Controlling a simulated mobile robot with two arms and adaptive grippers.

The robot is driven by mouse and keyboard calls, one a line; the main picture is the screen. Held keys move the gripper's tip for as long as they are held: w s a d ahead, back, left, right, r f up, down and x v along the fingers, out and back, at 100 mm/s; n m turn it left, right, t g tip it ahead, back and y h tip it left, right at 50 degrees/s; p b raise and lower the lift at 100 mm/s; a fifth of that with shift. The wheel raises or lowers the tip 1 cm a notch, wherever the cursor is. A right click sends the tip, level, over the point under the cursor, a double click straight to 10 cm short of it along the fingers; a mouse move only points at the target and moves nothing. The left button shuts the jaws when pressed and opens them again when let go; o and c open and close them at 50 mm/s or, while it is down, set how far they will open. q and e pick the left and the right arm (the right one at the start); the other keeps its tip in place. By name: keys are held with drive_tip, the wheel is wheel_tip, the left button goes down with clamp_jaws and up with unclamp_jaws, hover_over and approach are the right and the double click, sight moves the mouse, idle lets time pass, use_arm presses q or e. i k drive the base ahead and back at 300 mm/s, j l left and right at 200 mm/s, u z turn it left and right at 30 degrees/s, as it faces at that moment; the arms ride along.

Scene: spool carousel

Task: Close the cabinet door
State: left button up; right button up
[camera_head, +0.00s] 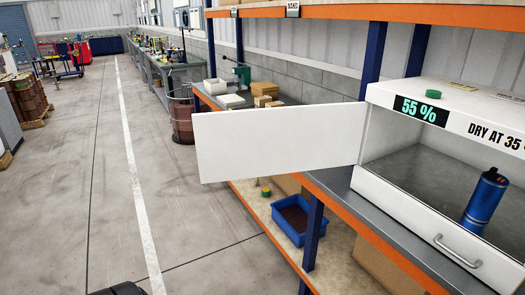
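The white cabinet (385,185) stands on the grey shelf at the right and runs out of the picture. Its front shows "55 %" in green digits and the words "DRY AT 35". The white door (280,140) stands wide open, reaching left from the cabinet's left edge out over the aisle. The cabinet's opening and grey floor show. A silver handle (458,252) is on the low white front panel. Neither of my grippers can be made out in the view; nothing is seen touching the door.
A blue bottle-like cylinder (485,202) with a dark top appears at the cabinet opening. A green round object (432,89) lies on the cabinet top. A blue bin (297,222) sits on the lower shelf. Concrete floor left of the door is clear. A dark shape shows at the bottom edge.

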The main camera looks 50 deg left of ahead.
sight(244, 143)
drive_tip(key=k+z, duration=0.45)
drive_tip(key=z, duration=0.25)
drive_tip(key=k+l+z, duration=0.2)
drive_tip(key=z, duration=0.15)
drive_tip(key=j+z, duration=0.1)
drive_tip(key=j, duration=0.5)
drive_tip(key=j+z, duration=0.1)
drive_tip(key=j, duration=0.45)
drive_tip(key=k+j+z, duration=0.1)
drive_tip(key=j, duration=0.45)
drive_tip(key=k+j+z, duration=0.1)
drive_tip(key=j, duration=0.5)
drive_tip(key=k+j, duration=0.1)
drive_tip(key=j, duration=0.45)
drive_tip(key=k+j, duration=0.1)
drive_tip(key=j, duration=0.5)
drive_tip(key=k+j, duration=0.1)
drive_tip(key=j, duration=1.05)
drive_tip(key=k+j, duration=0.15)
drive_tip(key=j, duration=0.4)
